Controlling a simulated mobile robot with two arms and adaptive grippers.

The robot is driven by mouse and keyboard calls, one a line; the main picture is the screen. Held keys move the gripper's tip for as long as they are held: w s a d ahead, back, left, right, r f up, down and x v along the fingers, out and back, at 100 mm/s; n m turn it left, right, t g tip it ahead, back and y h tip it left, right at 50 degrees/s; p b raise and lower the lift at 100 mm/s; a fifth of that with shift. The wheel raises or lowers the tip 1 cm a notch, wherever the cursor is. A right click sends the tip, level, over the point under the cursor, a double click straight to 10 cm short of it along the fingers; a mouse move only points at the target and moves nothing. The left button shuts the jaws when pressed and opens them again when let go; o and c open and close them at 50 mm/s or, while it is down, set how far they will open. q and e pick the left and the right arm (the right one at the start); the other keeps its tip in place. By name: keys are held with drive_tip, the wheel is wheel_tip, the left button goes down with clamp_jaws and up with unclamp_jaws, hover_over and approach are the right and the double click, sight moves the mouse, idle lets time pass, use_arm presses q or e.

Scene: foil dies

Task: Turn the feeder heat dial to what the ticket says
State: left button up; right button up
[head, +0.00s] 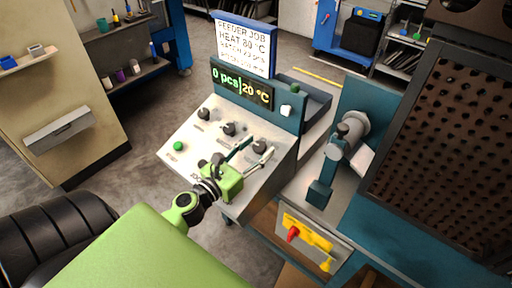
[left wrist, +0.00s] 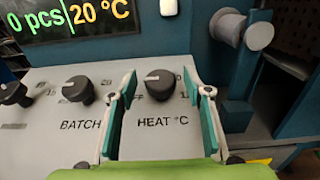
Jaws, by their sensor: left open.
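The ticket (head: 245,43) stands above the console and reads "FEEDER JOB, HEAT 80 °C"; its lower lines are hard to read. The display (head: 242,84) below it shows 0 pcs and 20 °C, also in the left wrist view (left wrist: 70,20). The feeder heat dial (left wrist: 160,84) is a dark round knob above the "HEAT °C" label. It is the rightmost knob (head: 260,145) on the panel in the head view. My left gripper (head: 261,149) is open, its teal fingers (left wrist: 159,82) on either side of the dial with visible gaps. My right gripper is not in view.
The batch dial (left wrist: 79,88) is left of the heat dial, with another knob (head: 203,113) farther left. A green button (head: 178,146) is on the sloped panel (head: 165,165). A machine with a grey cylinder (head: 352,122) and a dark perforated panel (head: 440,140) stand to the right.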

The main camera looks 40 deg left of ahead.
use_arm(q)
drive_tip(key=c, duration=1.1)
drive_tip(key=shift+m+h, duration=0.4)
drive_tip(key=shift+h, duration=0.1)
drive_tip(key=m+h, duration=0.1)
drive_tip(key=m+h+b, duration=0.1)
drive_tip(key=m+g+h+b, duration=0.1)
drive_tip(key=shift+a+f+h, duration=0.15)
drive_tip(key=shift+a+h, duration=0.1)
drive_tip(key=shift+h, duration=0.05)
drive_tip(key=m+g+h+b, duration=0.2)
drive_tip(key=m+h, duration=0.1)
drive_tip(key=shift+w+a+m+h, duration=0.15)
drive_tip(key=shift+a+m+h, duration=0.05)
drive_tip(key=shift+m+h, duration=0.1)
drive_tip(key=m+g+h+b, duration=0.1)
drive_tip(key=m+g+h, duration=0.1)
drive_tip(key=m, duration=0.1)
drive_tip(key=shift+w+a+g+h+b, duration=0.1)
drive_tip(key=shift+g+h+b, duration=0.2)
drive_tip(key=shift+b, duration=0.1)
drive_tip(key=shift+w+r+m+g+h+b, duration=0.15)
drive_tip(key=shift+m+g+h+b, duration=0.3)
drive_tip(key=shift+m+g, duration=0.5)
drive_tip(key=shift+s+r+m+g+h+b, duration=0.1)
drive_tip(key=shift+m+g+h+b, duration=0.35)
drive_tip(key=shift+m+g, duration=0.5)
drive_tip(key=shift+g+h, duration=0.3)
